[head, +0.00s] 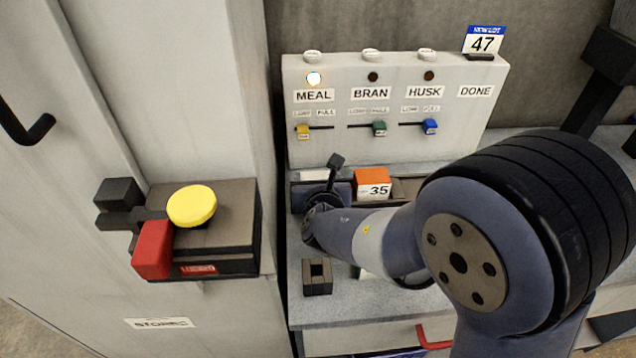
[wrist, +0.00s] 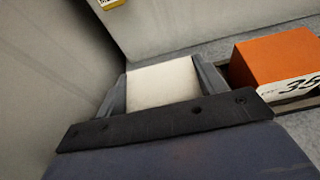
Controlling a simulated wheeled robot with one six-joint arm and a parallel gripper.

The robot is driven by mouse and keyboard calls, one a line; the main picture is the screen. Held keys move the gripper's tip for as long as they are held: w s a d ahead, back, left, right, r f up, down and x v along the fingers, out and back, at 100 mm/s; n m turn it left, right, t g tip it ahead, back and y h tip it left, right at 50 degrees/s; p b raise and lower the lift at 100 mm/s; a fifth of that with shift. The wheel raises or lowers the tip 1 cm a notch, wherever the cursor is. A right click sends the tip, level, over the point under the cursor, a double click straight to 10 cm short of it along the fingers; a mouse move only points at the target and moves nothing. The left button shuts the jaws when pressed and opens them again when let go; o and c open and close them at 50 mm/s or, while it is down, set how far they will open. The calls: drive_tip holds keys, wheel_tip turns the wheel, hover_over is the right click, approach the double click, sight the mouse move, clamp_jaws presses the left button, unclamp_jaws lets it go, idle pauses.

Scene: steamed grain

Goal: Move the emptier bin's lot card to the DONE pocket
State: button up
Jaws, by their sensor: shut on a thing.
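My gripper (wrist: 161,80) is shut on a plain off-white block-like thing (wrist: 163,84), with one finger on each side. In the head view the pale thing (head: 313,175) shows at the left end of the dark rail, just past my gripper; its front is hidden. An orange block (head: 372,180) with a white card reading 35 (head: 375,192) stands to the right, apart from my gripper. On the panel (head: 400,143), MEAL's yellow slider (head: 303,131) is at LOW; BRAN's green (head: 379,128) and HUSK's blue (head: 430,126) are toward FULL. MEAL's lamp (head: 314,79) is lit. A DONE label (head: 476,91) is at right.
A NEW LOT card reading 47 (head: 483,42) stands atop the panel at right. A dark slotted block (head: 317,276) sits on the counter in front. A yellow button (head: 192,205) and red handle (head: 152,249) are at left. My arm hides much of the counter's right side.

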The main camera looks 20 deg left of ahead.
wheel_tip(320, 180, up, 10)
drive_tip(key=p, duration=0.3)
